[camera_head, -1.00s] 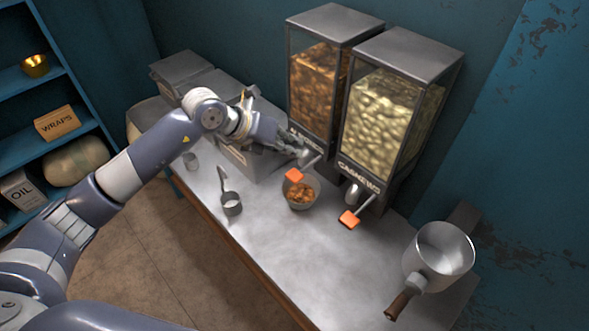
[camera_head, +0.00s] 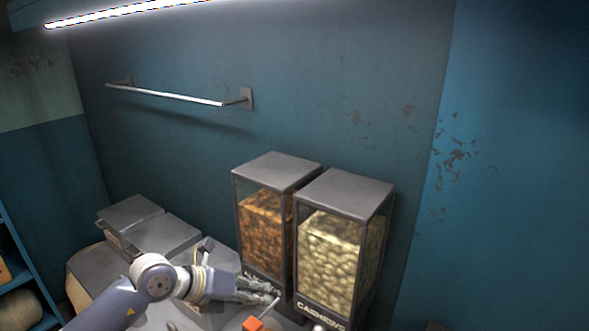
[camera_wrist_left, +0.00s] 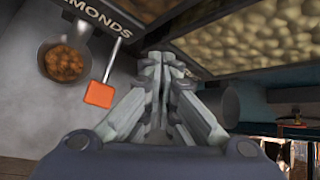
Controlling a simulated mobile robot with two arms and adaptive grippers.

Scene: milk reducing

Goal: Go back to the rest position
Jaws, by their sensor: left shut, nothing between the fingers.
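My left gripper (camera_head: 272,291) is shut and empty. In the head view it is at the lower middle, in front of the almond dispenser (camera_head: 265,235), near its base. In the left wrist view the shut fingers (camera_wrist_left: 160,75) point up the picture, beside the orange lever tab (camera_wrist_left: 99,94). That tab also shows at the bottom of the head view (camera_head: 252,324). My right gripper is in neither view.
The cashew dispenser (camera_head: 338,255) stands right of the almond one. Grey boxes (camera_head: 165,235) are behind and left of my arm. A metal rail (camera_head: 175,96) is on the blue wall. A shelf (camera_head: 15,265) is at the far left. Most of the counter is out of the head view.

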